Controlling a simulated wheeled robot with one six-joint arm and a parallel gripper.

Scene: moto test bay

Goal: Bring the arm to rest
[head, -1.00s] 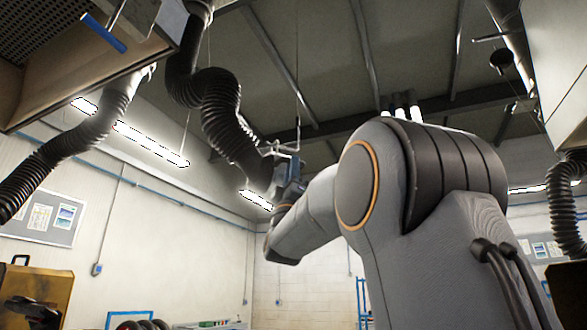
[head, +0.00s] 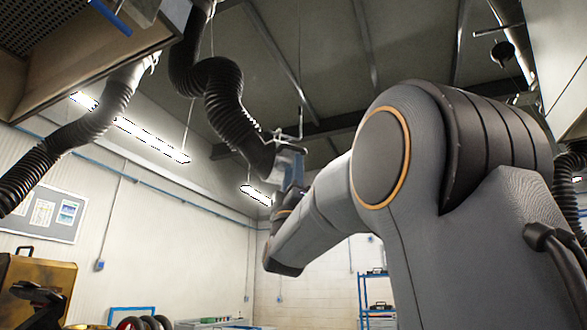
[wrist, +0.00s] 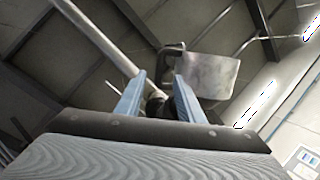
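In the wrist view my gripper (wrist: 158,95) shows two blue fingers standing apart. I see nothing clearly held between them. A dark shape shows in the gap, and I cannot tell how far beyond the fingers it is.
A black ribbed hose (head: 228,105) hangs close to my gripper, and another ribbed hose (head: 75,130) hangs at the left. A grey plate (wrist: 208,75) shows beyond the fingers. A yellow-brown case (head: 45,275) stands lower left. A blue shelf rack (head: 376,300) stands at the back.

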